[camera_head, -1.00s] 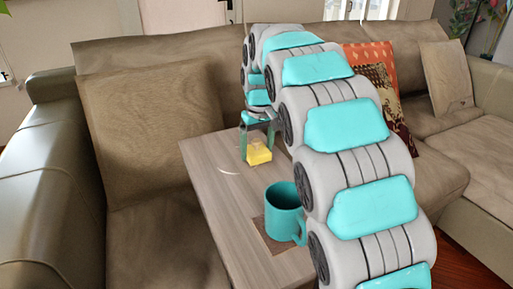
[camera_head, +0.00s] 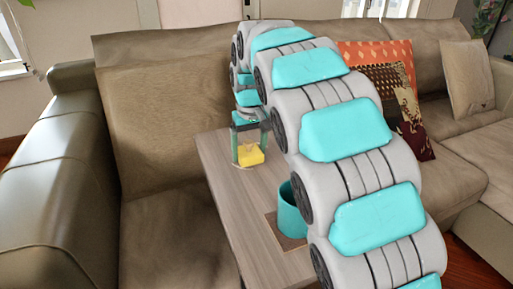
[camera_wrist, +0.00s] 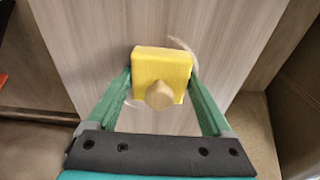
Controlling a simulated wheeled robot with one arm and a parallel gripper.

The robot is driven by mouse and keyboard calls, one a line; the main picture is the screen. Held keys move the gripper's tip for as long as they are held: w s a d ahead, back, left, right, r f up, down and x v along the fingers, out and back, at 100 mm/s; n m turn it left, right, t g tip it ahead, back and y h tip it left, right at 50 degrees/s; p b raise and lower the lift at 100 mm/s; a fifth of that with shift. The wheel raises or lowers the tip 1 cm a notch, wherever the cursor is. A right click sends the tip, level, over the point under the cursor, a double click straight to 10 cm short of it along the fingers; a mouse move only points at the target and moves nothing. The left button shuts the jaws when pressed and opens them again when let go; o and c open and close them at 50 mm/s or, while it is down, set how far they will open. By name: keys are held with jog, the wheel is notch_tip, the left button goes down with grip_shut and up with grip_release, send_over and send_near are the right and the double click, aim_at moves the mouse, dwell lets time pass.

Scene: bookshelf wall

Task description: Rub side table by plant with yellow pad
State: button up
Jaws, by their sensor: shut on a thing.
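The yellow pad (camera_head: 250,154) with a rounded wooden knob is at the far part of the wood-grain side table (camera_head: 225,172). In the wrist view the pad (camera_wrist: 147,62) sits between the green fingers of my gripper (camera_wrist: 160,88), which is shut on it. My gripper (camera_head: 249,142) points down at the tabletop in the head view. The pad looks to be on or very close to the table surface; exact contact is unclear. A pale curved mark (camera_wrist: 184,46) shows on the table beside the pad, partly covered by it.
A teal mug (camera_head: 290,212) stands on a brown mat (camera_head: 285,243) near the table's front, partly hidden by my arm. Sofa seats (camera_head: 170,230) border the table. A patterned cushion (camera_head: 400,80) lies to the right. Plant leaves (camera_head: 488,18) show at the top right.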

jog(key=shift+s+a+r, duration=0.1)
jog(key=shift+s+a, duration=0.2)
jog(key=shift+a, duration=0.4)
jog(key=shift+s+a, duration=0.3)
jog(key=shift+a, duration=0.4)
jog(key=shift+s+a+r, duration=0.1)
jog(key=shift+s+a, duration=0.2)
jog(key=shift+a, duration=0.4)
jog(key=shift+r+p, duration=1.4)
jog(key=shift+r, duration=1.55)
notch_tip(320, 180, up, 3)
jog(key=shift+p, duration=0.75)
